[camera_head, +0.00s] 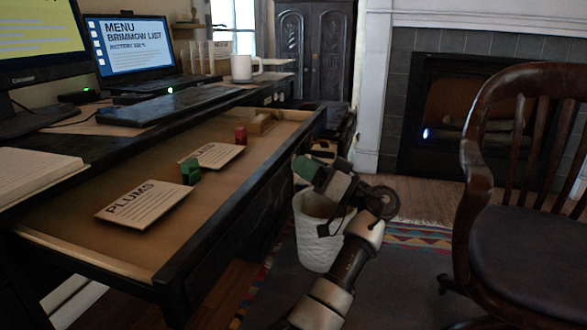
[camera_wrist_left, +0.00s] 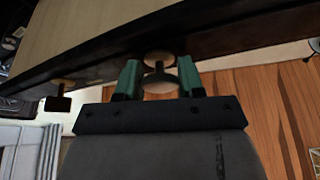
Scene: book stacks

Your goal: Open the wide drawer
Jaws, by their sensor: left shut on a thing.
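The wide drawer (camera_head: 235,215) is pulled out from under the desk, with its pale inside open to view in the head view. Its dark front edge also crosses the wrist view (camera_wrist_left: 90,60). My left gripper (camera_head: 305,168) is at the outer face of the drawer front, toward its far end. In the wrist view its green fingers (camera_wrist_left: 159,80) are on both sides of a round knob (camera_wrist_left: 160,82) and shut on it. The head view hides the knob behind the gripper. My right gripper is in neither view.
The drawer holds a PLUMS card (camera_head: 143,204), another card (camera_head: 213,155), a green piece (camera_head: 190,172) and a red piece (camera_head: 240,135). A white wastebasket (camera_head: 316,240) stands below my gripper. A wooden chair (camera_head: 520,220) is at the right.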

